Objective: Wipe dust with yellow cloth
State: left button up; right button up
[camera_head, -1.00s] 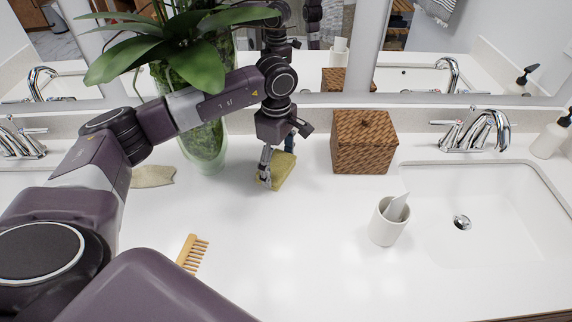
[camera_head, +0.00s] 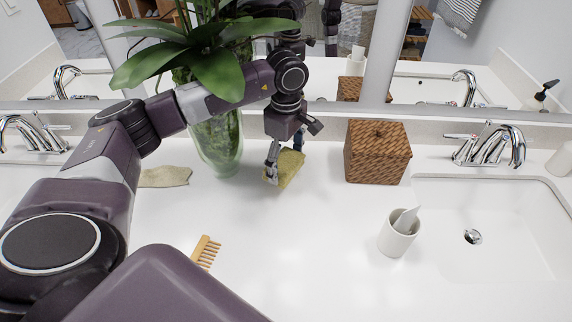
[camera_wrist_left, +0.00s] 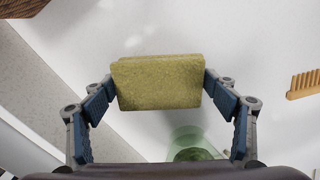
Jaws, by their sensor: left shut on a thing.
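The yellow cloth (camera_head: 287,170) is a thick folded yellow-green block above the white counter, between the plant vase and the wicker box. My left gripper (camera_head: 284,160) points down and is shut on it, one finger on each side. In the left wrist view, the cloth (camera_wrist_left: 158,83) spans the space between both fingertips. I cannot tell whether its underside touches the counter. No dust is clearly visible; a flat tan patch with an uneven edge (camera_head: 165,177) lies left of the vase, and I cannot tell what it is. My right gripper is not in view.
A glass vase (camera_head: 218,150) with a leafy plant stands behind my left arm. The wicker box (camera_head: 378,152) is right of the cloth. A white cup (camera_head: 398,240), a wooden comb (camera_head: 206,251) and a sink (camera_head: 490,215) are nearby. The middle front counter is clear.

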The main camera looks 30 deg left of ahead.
pick_arm(q)
jog(key=shift+r+p, duration=0.45)
jog(key=shift+r, duration=0.8)
jog(key=shift+r+p, duration=0.8)
jog(key=shift+r, duration=0.75)
jog(key=shift+f, duration=0.1)
